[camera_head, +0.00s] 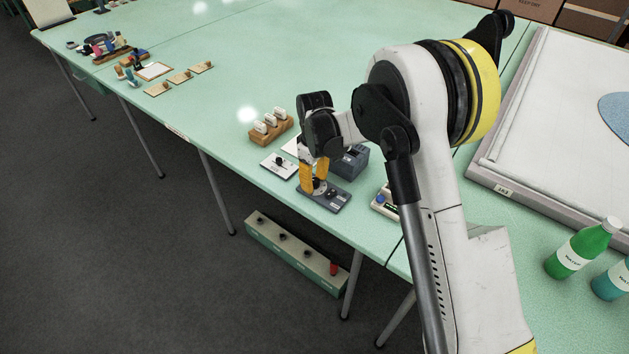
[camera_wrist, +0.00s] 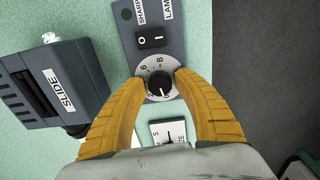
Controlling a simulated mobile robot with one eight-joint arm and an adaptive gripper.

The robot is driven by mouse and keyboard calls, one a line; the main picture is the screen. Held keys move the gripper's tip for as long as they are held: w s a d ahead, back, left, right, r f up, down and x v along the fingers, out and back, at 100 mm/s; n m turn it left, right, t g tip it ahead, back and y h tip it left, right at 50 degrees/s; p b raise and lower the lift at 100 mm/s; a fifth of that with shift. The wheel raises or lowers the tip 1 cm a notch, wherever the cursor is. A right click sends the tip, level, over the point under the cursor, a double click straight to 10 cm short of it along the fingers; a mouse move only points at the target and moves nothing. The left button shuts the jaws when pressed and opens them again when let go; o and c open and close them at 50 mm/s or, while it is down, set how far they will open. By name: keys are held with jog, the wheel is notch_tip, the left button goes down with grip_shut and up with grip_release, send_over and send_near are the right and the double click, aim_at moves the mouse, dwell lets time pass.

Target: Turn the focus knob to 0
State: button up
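A dark grey control panel (camera_wrist: 151,19) lies on the green table and also shows in the head view (camera_head: 328,199). On it is a round black knob (camera_wrist: 160,84) with a pale numbered dial around it. Some dial numbers show, but I cannot clearly read the knob's pointer. No word "focus" is legible. My gripper (camera_wrist: 161,82), with orange fingers, points down over the panel. Its fingertips are on either side of the knob, very close to it. I cannot tell whether they press on it. The gripper also shows in the head view (camera_head: 314,185).
A black rocker switch (camera_wrist: 153,38) sits beside the dial, near partly visible "SHARP" and "LAMP" labels. A dark box labelled "SLIDE" (camera_wrist: 84,88) stands left of the panel in the wrist view. The table's edge is close by.

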aim_at(315, 180)
notch_tip(315, 180, up, 12)
dwell(0.7)
